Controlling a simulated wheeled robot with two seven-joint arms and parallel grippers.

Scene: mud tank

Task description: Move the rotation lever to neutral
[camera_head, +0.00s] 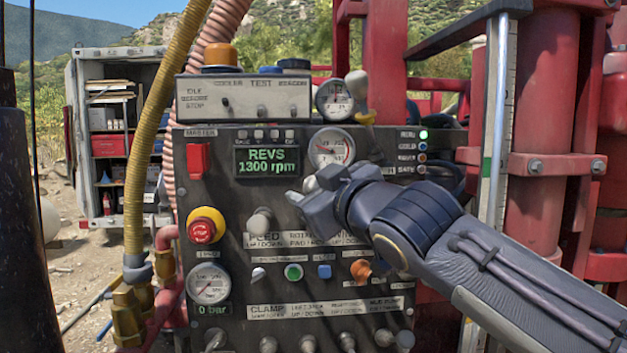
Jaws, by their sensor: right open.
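The control panel (232,262) of the machine fills the middle of the view. Its partly covered label reading "ROTAT..., FWD/..." (300,238) sits right of the "FEED UP/DOWN" label. A pale rounded knob (310,184) shows just above my right gripper, likely the rotation lever's top; the rest of that lever is hidden behind the gripper. My right gripper (303,205) is open in front of the panel, above the rotation label, its arm coming from the lower right. I cannot tell whether it touches the lever. My left gripper is not in view.
The grey feed lever (260,220) stands close left of my right gripper. A red emergency stop on a yellow base (204,227) is further left. Small switches and an orange knob (361,270) lie below. The display (267,162) reads 1300 rpm. Red machine columns (545,130) stand right.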

